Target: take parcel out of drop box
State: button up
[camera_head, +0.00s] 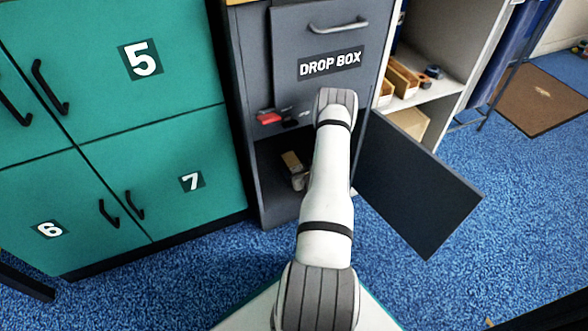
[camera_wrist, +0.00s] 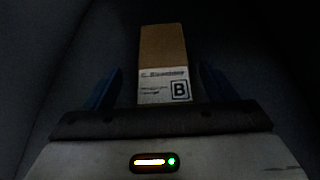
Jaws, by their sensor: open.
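The parcel (camera_wrist: 163,45) is a small brown carton with a white label marked B. It lies inside the dark lower compartment, and part of it shows in the head view (camera_head: 291,162). In the wrist view my gripper (camera_wrist: 160,85) is open, with a blue finger on each side of the parcel's near, labelled end. I cannot tell whether the fingers touch it. In the head view my arm hides much of the compartment.
Green lockers (camera_head: 105,130) numbered 5, 6 and 7 stand to the left. A pale shelf (camera_head: 425,90) with small boxes is at the right, behind the open door. Blue carpet (camera_head: 520,190) is clear on the right, with a brown mat (camera_head: 540,97) further back.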

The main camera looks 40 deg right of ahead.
aim_at(297, 168)
jog(key=x, duration=0.1)
jog(key=b+x, duration=0.1)
jog(key=x, duration=0.1)
jog(key=shift+d+f, duration=0.15)
jog(key=shift+d, duration=0.1)
jog(key=shift+s, duration=0.1)
jog(key=c, duration=1.2)
